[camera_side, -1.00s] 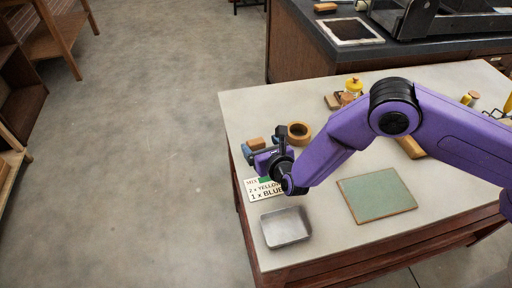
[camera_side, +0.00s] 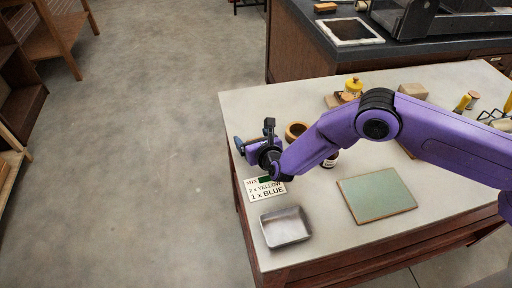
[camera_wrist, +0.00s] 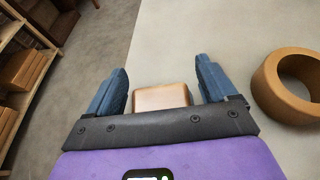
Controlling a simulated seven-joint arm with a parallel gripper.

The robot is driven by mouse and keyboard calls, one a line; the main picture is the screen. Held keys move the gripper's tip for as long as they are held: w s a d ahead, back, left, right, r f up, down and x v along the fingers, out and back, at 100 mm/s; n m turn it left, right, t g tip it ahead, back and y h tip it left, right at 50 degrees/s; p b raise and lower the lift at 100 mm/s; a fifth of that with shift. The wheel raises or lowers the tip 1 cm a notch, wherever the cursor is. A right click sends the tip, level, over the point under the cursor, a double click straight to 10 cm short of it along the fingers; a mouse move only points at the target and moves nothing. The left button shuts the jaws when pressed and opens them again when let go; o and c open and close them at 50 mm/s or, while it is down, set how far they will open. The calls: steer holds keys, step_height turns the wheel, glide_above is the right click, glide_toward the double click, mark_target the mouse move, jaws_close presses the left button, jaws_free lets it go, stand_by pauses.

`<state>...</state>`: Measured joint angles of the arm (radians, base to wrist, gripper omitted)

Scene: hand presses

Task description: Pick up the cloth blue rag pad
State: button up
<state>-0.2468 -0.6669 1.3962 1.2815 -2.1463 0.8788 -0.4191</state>
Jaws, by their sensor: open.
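I see no pad that is clearly blue cloth in either view. A small tan-brown block with rounded corners (camera_wrist: 162,97) lies on the table between my fingers in the wrist view; I cannot tell whether it is the rag pad. In the side view it is hidden behind my gripper (camera_side: 250,140). My gripper is open with blue fingers, one on either side of the block in the wrist view (camera_wrist: 160,70). It is over the table's left edge area, and I cannot tell whether it touches the block.
A tan ring (camera_wrist: 290,88) lies right of the block. It shows partly in the side view (camera_side: 296,131). A sign (camera_side: 265,189), a metal tray (camera_side: 286,227) and a green board (camera_side: 377,195) lie nearer the front. A dark jar (camera_side: 330,160) stands under my arm.

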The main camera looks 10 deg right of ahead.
steer(key=c, duration=1.1)
steer(key=shift+o, duration=0.2)
steer(key=shift+r, duration=0.2)
